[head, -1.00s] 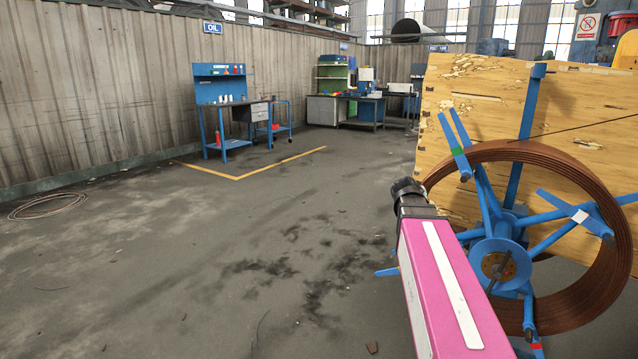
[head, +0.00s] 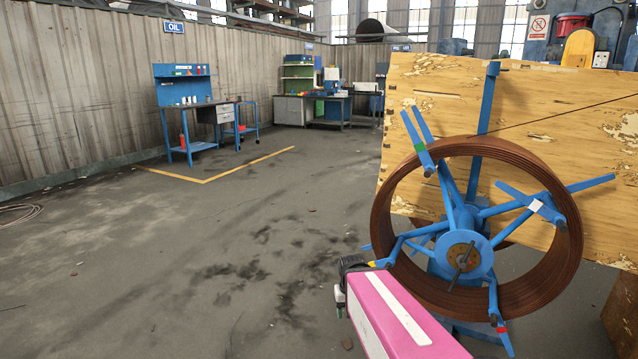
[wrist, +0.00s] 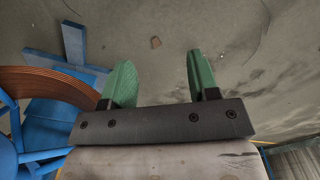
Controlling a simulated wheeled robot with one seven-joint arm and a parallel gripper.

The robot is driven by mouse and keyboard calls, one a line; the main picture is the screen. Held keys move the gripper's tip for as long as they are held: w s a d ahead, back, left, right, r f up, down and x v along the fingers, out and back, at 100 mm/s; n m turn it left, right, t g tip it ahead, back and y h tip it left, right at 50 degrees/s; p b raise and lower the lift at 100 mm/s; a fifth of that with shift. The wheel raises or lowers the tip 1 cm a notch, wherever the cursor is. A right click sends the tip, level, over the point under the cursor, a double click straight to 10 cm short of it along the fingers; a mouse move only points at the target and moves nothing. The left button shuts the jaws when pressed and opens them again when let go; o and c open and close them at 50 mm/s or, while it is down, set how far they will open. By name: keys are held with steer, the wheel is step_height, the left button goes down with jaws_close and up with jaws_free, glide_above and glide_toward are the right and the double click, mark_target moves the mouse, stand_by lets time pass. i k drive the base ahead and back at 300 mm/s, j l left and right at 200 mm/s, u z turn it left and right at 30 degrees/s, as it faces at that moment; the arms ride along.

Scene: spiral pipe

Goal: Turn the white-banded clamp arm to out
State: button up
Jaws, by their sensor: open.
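The white-banded clamp arm (head: 535,206) is a blue bar with a white band, at the right of the reel in the head view. It lies slantwise across the right side of the copper-brown coil (head: 400,205). My gripper (wrist: 160,80) is open and empty in the wrist view, with two green fingers apart over bare floor. In the head view, my gripper is low, left of the reel, well away from the white band; its fingertips are mostly hidden. In the wrist view, part of the coil (wrist: 50,87) and blue bars show at the left; no white band shows there.
Other clamp arms carry green (head: 419,148), red (head: 501,329) and yellow bands. The blue hub (head: 463,257) is at the reel's middle. A worn wooden panel (head: 590,100) stands behind the reel. The floor (head: 200,270) to the left is clear, with a blue workbench (head: 190,105) far back.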

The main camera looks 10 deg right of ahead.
mark_target(533, 205)
steer(key=z, duration=0.4)
steer(key=l+z, duration=0.1)
steer(key=z, duration=0.3)
steer(key=i+z, duration=0.1)
steer(key=z, duration=0.75)
steer(key=k+l, duration=0.1)
steer(key=i, duration=0.15)
